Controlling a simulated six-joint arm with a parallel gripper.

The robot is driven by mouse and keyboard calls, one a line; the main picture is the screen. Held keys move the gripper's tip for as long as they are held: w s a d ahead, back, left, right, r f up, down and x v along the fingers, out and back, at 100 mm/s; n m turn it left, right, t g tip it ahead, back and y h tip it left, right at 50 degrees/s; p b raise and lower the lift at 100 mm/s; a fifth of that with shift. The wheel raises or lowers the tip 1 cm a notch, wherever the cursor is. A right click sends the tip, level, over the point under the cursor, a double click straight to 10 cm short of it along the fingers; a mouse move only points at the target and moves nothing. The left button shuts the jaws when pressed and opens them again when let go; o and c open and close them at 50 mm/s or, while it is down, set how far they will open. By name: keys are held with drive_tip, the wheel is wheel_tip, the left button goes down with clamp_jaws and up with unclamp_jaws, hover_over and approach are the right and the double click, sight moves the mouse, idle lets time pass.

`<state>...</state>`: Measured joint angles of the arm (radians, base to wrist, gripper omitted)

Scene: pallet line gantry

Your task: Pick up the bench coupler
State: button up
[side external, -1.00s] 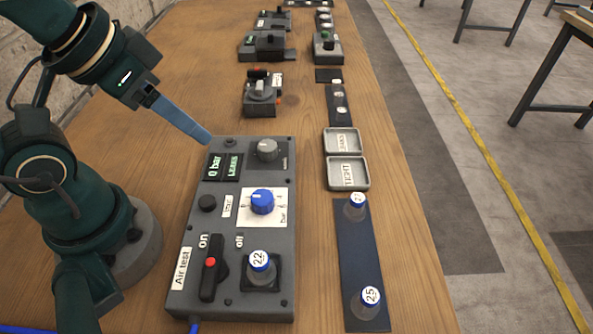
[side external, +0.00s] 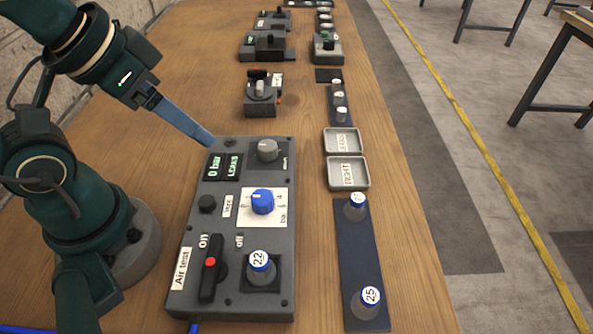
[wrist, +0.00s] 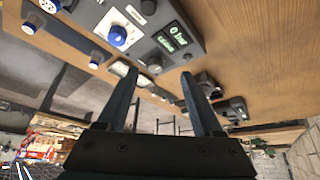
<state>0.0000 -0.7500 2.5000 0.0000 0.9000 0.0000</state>
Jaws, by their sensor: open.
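Three grey couplers with blue rings and white numbered caps show in the side view. One marked 22 (side external: 260,269) stands in a square seat on the grey air test panel (side external: 230,308). One marked 25 (side external: 368,302) and another (side external: 355,207), its number hard to read, stand upright on a dark blue strip (side external: 357,254). I cannot tell from a label which is the bench coupler. My gripper (side external: 210,140) is over the panel's far left corner, away from all three. In the wrist view my gripper (wrist: 160,74) is open, with nothing between its fingers.
The panel carries a blue knob (side external: 262,202), a grey knob (side external: 267,150), a black lever (side external: 209,270) and a 0 bar display (side external: 216,166). Two small trays, LEAKS (side external: 341,141) and TIGHT (side external: 347,174), lie right of it. More fixtures stand farther along the bench.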

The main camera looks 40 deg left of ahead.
drive_tip(key=shift+s, duration=0.1)
drive_tip(key=n+g+h, duration=0.9)
drive_tip(key=g, duration=0.6)
hover_over(260, 250)
drive_tip(key=w+a, duration=0.1)
wheel_tip(260, 250, down, 4)
drive_tip(key=r, duration=0.1)
drive_tip(key=shift+a+f, duration=0.1)
drive_tip(key=shift+f, duration=2.15)
wheel_tip(260, 250, down, 2)
drive_tip(key=shift+f, duration=0.1)
drive_tip(key=shift+x, duration=1.45)
drive_tip(key=shift+f, duration=0.1)
